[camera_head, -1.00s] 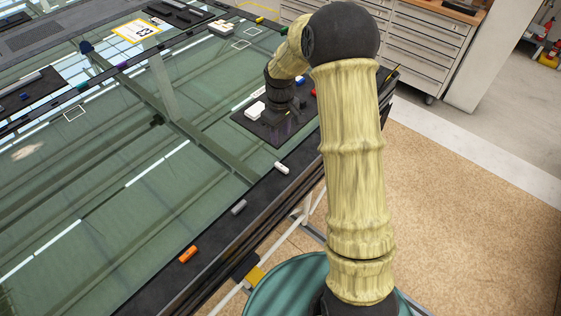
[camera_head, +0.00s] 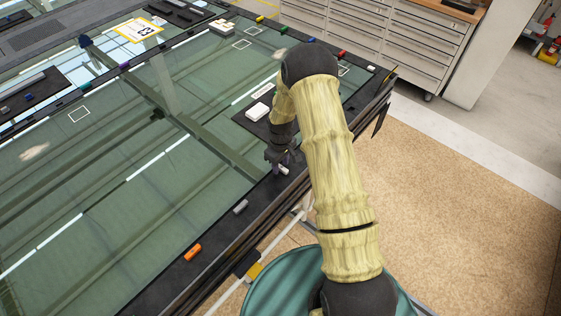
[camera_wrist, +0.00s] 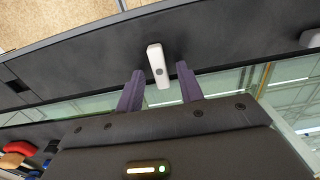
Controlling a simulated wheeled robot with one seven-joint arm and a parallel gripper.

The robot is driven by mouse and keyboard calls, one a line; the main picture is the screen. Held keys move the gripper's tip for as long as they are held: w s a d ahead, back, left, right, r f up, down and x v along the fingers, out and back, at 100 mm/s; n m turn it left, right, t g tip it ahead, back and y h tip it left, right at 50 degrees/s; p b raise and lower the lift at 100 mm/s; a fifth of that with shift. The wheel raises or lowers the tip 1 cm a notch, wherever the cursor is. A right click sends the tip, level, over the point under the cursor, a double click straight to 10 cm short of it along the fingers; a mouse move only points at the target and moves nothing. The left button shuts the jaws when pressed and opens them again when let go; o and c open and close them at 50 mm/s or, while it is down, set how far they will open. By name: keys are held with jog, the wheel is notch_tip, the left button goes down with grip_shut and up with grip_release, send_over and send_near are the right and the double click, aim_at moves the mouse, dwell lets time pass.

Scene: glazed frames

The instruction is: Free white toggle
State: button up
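The white toggle (camera_head: 284,170) is a small pale bar on the black edge strip of the glazed frame. In the wrist view the white toggle (camera_wrist: 156,62) points lengthwise toward my gripper, with a small dark dot on its top. My gripper (camera_wrist: 160,72) is open, its two dark purple fingers on either side of the toggle's near end. A gap shows on each side of the toggle. In the head view my gripper (camera_head: 281,160) is low over the strip at the toggle and partly covers it.
A grey toggle (camera_head: 240,207) and an orange toggle (camera_head: 192,253) lie further along the same strip. A white block (camera_head: 258,112) sits on a dark pad behind my gripper. Green glass (camera_head: 110,200) fills the frame's middle. Drawer cabinets (camera_head: 370,35) stand behind.

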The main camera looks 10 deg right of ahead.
jog(key=shift+f, duration=0.2)
jog(key=shift+c, duration=0.3)
grip_shut()
